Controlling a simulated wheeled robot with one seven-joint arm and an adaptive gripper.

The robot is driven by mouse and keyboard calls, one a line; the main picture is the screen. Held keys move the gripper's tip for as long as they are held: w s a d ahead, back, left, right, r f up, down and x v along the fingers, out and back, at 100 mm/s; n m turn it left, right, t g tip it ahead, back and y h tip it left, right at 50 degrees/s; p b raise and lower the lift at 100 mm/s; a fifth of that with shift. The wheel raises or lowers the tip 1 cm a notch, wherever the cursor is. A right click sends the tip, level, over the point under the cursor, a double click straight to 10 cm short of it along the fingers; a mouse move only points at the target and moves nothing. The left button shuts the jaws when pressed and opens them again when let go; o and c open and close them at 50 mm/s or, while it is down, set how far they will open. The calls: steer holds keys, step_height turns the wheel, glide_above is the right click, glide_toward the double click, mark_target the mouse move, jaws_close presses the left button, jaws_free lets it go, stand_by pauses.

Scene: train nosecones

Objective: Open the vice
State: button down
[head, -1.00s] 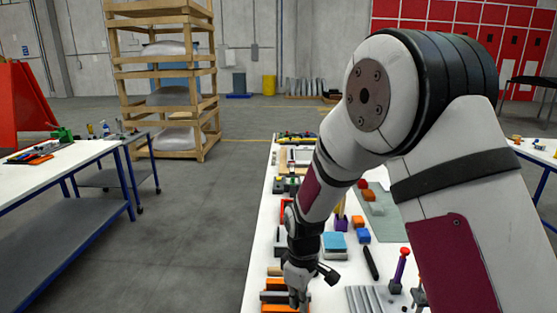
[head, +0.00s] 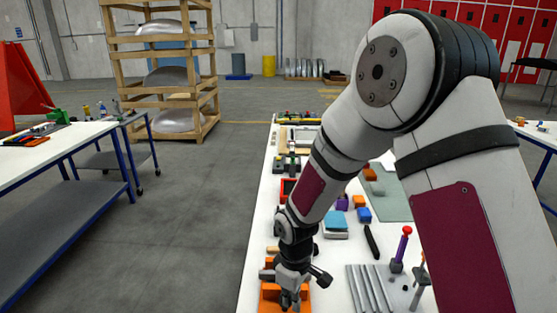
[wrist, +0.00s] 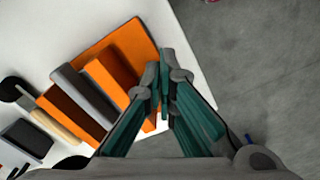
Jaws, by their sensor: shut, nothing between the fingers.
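The vice (head: 269,293) is an orange body with grey parts at the near left end of the white table. In the wrist view the vice (wrist: 128,52) shows as a flat orange plate, with a grey bar and upright orange blocks beside it. My gripper (head: 291,304) is over the vice's right side in the head view and partly hides it. In the wrist view my gripper's (wrist: 163,72) green-padded fingers meet at the tips, with nothing between them. The tips are beside the orange block and plate; I cannot tell whether they touch.
Blue boxes (head: 335,226) lie behind. In the wrist view a tan piece (wrist: 55,121) and a dark box (wrist: 27,135) are left of the vice. Floor is open beyond the table edge.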

steer(key=shift+s+f, duration=0.1)
steer(key=shift+f, duration=0.3)
stand_by(0.7)
